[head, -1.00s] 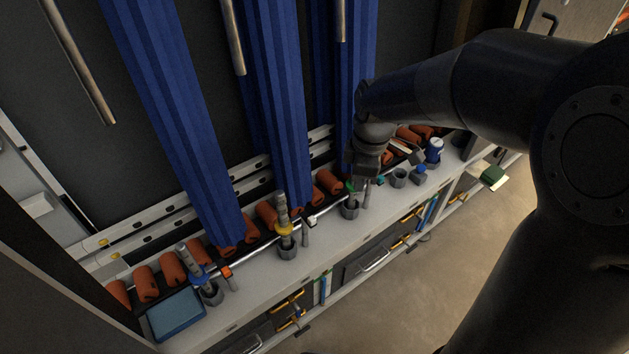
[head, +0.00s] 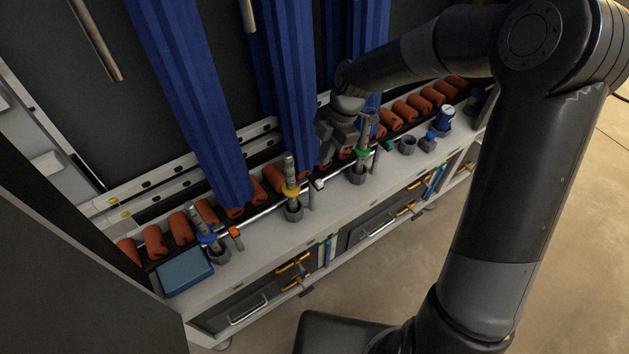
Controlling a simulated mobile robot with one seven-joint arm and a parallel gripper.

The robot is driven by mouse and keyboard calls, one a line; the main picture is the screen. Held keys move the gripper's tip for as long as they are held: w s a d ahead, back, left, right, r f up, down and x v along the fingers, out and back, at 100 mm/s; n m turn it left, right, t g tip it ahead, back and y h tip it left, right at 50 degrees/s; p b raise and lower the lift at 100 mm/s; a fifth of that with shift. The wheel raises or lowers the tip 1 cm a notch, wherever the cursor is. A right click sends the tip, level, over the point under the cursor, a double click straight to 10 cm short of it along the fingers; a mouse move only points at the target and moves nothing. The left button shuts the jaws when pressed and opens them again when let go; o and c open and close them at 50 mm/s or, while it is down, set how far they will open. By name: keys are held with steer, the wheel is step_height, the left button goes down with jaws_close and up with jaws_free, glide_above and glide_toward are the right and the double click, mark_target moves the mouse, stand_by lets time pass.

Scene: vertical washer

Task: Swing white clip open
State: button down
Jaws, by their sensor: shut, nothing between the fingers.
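The small white clip (head: 319,184) sits on the metal rail along the shelf, between the yellow-ringed tool (head: 291,178) and the green-ringed tool (head: 362,150). My gripper (head: 325,162) points down just above and behind the clip, shut and empty. Its tips are close to the clip, but I cannot tell whether they touch it. The clip is small, and whether it is open or closed is not clear.
An orange clip (head: 236,232) is farther left on the rail and a teal clip (head: 388,145) farther right. Tools stand in grey cups along the shelf (head: 262,230). Blue hanging strips (head: 190,90) and orange rollers (head: 273,178) are close behind.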

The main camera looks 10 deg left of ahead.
mark_target(320, 184)
steer(key=x, duration=1)
steer(key=shift+d+n, duration=0.2)
steer(key=shift+n, duration=0.5)
stand_by(0.3)
steer(key=n, duration=0.1)
steer(key=w+d+n+g+h, duration=0.1)
steer(key=n, duration=0.2)
steer(key=n+h, duration=0.1)
steer(key=w+n, duration=0.1)
steer(key=n, duration=0.1)
steer(key=shift+d, duration=0.5)
